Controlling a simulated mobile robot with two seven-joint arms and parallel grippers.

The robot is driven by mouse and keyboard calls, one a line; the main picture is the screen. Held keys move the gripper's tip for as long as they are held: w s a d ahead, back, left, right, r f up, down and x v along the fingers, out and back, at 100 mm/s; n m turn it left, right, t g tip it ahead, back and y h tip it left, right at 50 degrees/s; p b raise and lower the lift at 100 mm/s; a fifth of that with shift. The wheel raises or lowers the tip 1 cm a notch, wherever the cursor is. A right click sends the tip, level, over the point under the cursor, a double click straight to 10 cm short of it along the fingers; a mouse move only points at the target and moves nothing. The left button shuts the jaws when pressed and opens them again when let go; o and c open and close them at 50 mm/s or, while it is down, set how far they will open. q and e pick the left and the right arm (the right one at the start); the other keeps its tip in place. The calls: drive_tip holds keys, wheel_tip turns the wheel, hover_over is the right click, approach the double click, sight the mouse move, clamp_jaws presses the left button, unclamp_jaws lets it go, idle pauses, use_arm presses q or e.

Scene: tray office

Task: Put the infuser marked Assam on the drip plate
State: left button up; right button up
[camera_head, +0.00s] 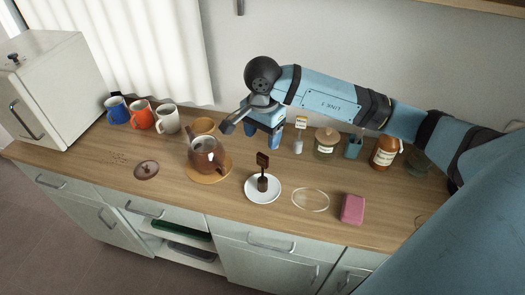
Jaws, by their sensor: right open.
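A small dark brown infuser (263,184) with an upright handle and a dark tag at its top stands on a round white plate (251,195), which looks like the drip plate, near the counter's front. The writing on the tag is too small to read. My right gripper (251,137) is open and empty, above the counter behind and slightly left of the infuser, apart from it. A small pale item with a yellow-topped label (301,122) stands to the right of the gripper; its text is unreadable. My left gripper is not in view.
A teapot (207,157) of brown liquid stands on a round mat (201,178). A brown lid (146,170), clear ring-like dish (310,200) and pink sponge (352,209) lie in front. A jar (326,143), blue cup (353,147) and brown bottle (386,152) stand behind right. Mugs (141,115) stand left.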

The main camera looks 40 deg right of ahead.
drive_tip(key=shift+r, duration=0.95)
drive_tip(key=s+a+f+m+g+y, duration=0.1)
drive_tip(key=s+a+m+y, duration=0.35)
drive_tip(key=a+y, duration=0.55)
drive_tip(key=s+a+f+m+y, duration=0.1)
drive_tip(key=s+a+m+y, duration=0.5)
drive_tip(key=a, duration=0.5)
drive_tip(key=w+d+f+m+t+h, duration=0.25)
drive_tip(key=f+m+t, duration=0.25)
drive_tip(key=m+t, duration=0.7)
drive_tip(key=w+d+f+m+t+h, duration=0.2)
drive_tip(key=d+f+m+t+h, duration=0.3)
drive_tip(key=m, duration=1.4)
drive_tip(key=s+d+f+m+g+h, duration=0.2)
drive_tip(key=s+f+m+g+h, duration=0.3)
drive_tip(key=s+f+m, duration=0.95)
drive_tip(key=shift+w+r+n+p, duration=0.35)
drive_tip(key=shift+w+r+p, duration=0.3)
drive_tip(key=shift+p, duration=0.6)
drive_tip(key=shift+w+r+n+p, duration=0.4)
drive_tip(key=shift+r+p, duration=0.45)
drive_tip(key=shift+p, duration=0.4)
